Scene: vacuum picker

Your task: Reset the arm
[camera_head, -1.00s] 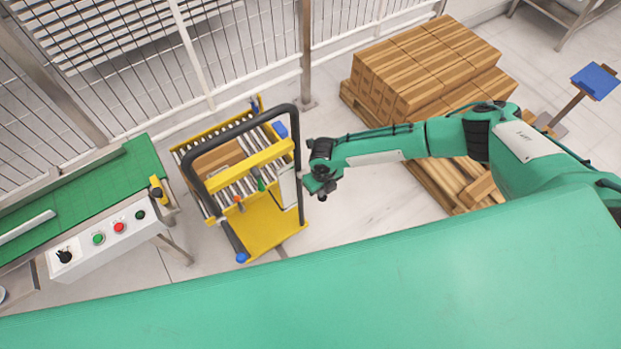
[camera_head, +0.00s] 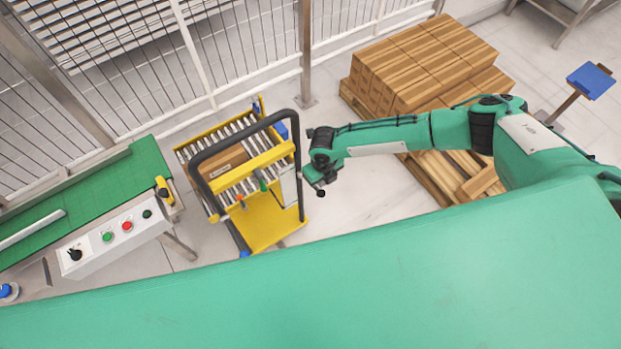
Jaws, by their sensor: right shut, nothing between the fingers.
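My right arm reaches in from the right side of the head view, green with dark joints, and bends downward at its dark wrist. My right gripper (camera_head: 319,190) is small and partly hidden below the wrist. It is shut and empty, over the pale floor just right of the yellow cart (camera_head: 268,222), apart from any box. My left gripper is not in view.
The yellow cart has rollers, a black handle (camera_head: 197,157) and a cardboard box (camera_head: 222,163) on it. A green conveyor (camera_head: 95,190) with a button panel (camera_head: 115,236) stands at left. A fence (camera_head: 306,60) runs behind.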

